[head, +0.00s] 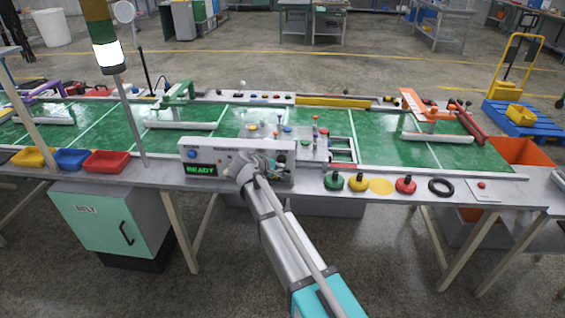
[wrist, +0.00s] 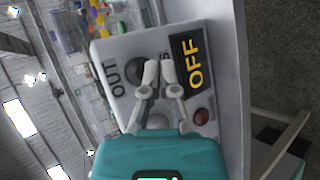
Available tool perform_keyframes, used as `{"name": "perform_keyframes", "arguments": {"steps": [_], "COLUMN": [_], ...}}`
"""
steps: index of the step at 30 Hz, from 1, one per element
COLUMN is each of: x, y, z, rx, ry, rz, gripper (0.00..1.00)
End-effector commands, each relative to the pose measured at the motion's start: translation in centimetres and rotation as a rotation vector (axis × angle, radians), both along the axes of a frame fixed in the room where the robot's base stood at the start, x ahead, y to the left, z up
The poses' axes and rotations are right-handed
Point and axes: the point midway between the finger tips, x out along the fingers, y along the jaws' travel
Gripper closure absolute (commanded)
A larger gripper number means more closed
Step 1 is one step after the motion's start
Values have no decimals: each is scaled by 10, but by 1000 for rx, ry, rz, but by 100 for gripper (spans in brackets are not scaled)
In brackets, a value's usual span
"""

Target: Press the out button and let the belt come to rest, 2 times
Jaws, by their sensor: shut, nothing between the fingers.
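The control panel (head: 222,160) stands at the front edge of the green belt (head: 375,140), with a green READY display (head: 201,170). In the wrist view the panel (wrist: 112,48) appears turned sideways. A dark round button (wrist: 134,68) sits beside the label OUT. Another display (wrist: 192,64) reads OFF in yellow, with a red button (wrist: 202,116) near it. My gripper (head: 243,166) is shut and empty in front of the panel. Its fingertips (wrist: 158,72) lie beside the dark button and partly cover the panel face. I cannot tell whether they touch it.
A signal tower (head: 107,55) with a lit white lamp stands left of the panel. Yellow, blue and red bins (head: 106,162) line the front left. Green, yellow and red knobs (head: 405,186) and a black ring (head: 441,187) lie on the ledge to the right.

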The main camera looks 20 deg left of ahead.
Motion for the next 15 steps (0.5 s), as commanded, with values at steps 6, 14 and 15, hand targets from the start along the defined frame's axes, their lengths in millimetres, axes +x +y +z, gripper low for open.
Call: {"name": "perform_keyframes", "arguments": {"steps": [6, 14, 15], "x": [-13, -31, -34], "y": [-4, -8, -9], "z": [0, 0, 0], "rx": [0, -1, -1], "ry": [0, 0, 0], "rz": [0, 1, 1], "gripper": [100, 100, 100]}}
